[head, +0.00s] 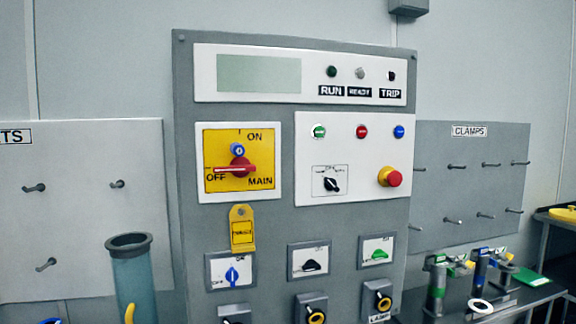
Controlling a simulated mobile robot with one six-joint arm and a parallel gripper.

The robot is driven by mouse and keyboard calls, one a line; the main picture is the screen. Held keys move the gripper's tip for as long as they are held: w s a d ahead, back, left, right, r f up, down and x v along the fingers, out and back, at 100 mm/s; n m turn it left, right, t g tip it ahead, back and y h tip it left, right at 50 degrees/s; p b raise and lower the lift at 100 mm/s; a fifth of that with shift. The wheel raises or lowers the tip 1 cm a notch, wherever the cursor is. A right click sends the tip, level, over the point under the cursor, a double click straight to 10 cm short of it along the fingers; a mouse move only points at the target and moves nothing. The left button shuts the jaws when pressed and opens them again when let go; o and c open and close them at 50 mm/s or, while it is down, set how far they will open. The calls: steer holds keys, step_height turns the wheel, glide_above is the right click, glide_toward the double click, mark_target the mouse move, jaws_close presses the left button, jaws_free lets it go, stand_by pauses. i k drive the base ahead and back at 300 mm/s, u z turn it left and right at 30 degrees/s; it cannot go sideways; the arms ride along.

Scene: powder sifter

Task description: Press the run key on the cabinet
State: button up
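The grey cabinet (185,150) stands upright in the middle of the head view. A row of three small buttons sits on its right white panel: a green one (319,131) with a pale, glossy face, a red one (362,132) and a blue one (398,132). Any lettering on them is too small to read. Above, a dark green lamp (332,71) is labelled RUN, beside READY and TRIP lamps. The red main switch handle (233,169) lies horizontal, pointing toward OFF. My gripper is not in view.
A red emergency stop (391,177) and a black selector (331,184) sit below the buttons. A yellow tag (242,228) hangs below the main switch. A tall blue-green cylinder (133,285) stands front left. A shelf with clamps (480,270) stands right. The cabinet's upper front is unobstructed.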

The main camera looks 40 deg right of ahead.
mark_target(319, 131)
steer(key=z, duration=1.9)
